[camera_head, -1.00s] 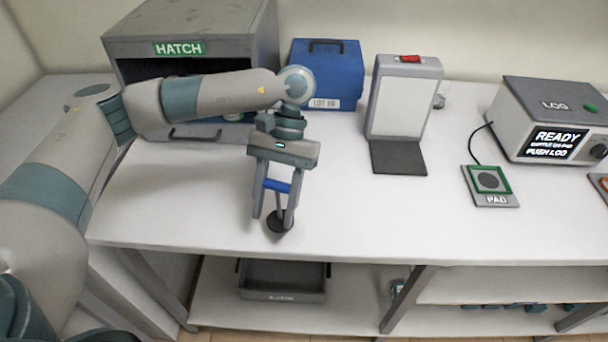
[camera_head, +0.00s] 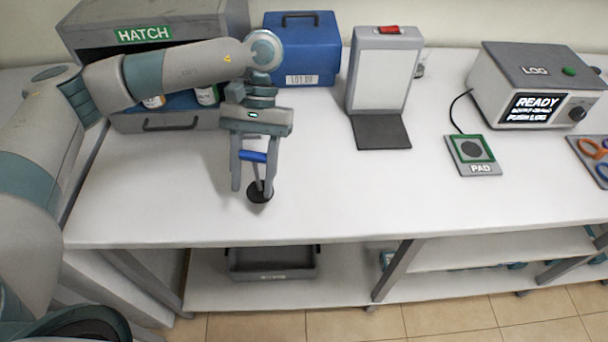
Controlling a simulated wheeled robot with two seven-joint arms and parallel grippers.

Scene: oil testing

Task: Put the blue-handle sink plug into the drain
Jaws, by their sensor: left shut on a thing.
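The sink plug (camera_head: 259,192) has a blue bar handle, a thin stem and a round black disc at its lower end. My left gripper (camera_head: 253,188) points down over the front left part of the white table. It is shut on the plug, with the blue handle between its fingers and the disc low near their tips. I cannot tell whether the disc touches the table. No drain can be made out in view. My right gripper is not in view.
A grey hatch cabinet (camera_head: 165,25) with bottles and a blue case (camera_head: 302,50) stand behind my left arm. An upright panel stand (camera_head: 382,75), a pad (camera_head: 473,155) and a log device (camera_head: 532,85) stand to the right. A dark tray (camera_head: 272,264) is on the lower shelf. The table's front middle is clear.

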